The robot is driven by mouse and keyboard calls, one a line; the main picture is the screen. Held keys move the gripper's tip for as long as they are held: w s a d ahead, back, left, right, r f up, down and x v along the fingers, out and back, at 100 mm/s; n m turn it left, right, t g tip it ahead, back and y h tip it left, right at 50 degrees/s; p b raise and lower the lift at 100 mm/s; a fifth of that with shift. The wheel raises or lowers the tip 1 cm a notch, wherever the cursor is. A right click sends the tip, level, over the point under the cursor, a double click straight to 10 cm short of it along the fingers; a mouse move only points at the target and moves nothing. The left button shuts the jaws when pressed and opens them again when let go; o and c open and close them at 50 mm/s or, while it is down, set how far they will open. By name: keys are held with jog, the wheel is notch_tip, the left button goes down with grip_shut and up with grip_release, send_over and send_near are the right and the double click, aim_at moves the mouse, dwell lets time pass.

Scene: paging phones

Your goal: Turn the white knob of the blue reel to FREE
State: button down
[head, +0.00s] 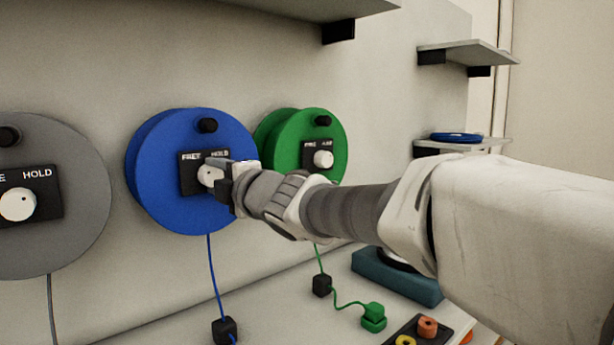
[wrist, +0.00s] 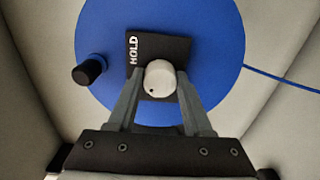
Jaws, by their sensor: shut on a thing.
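The blue reel (head: 165,200) hangs on the wall, with a black plate (head: 187,186) marked FREE at left and HOLD at right. Its white knob (head: 206,177) sits below the words. My gripper (head: 215,170) reaches in from the right and is shut on the knob. In the wrist view the gripper's fingers (wrist: 158,84) stand on both sides of the knob (wrist: 160,74). A small dark dot shows at the lower left of the knob's face. The word HOLD is at the plate's upper left there; FREE is hidden by a finger.
A grey reel (head: 80,235) is at left and a green reel (head: 335,150) is just behind my gripper at right. Shelves (head: 465,53) stick out at upper right. Cables with plugs (head: 373,312) hang down to the counter (head: 290,310) below.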

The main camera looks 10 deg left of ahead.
jog(key=shift+c, duration=1.6)
grip_release()
jog(key=p+v, duration=0.3)
jog(key=v, duration=1.4)
jog(key=shift+d+p, duration=0.2)
jog(key=shift+p, duration=0.2)
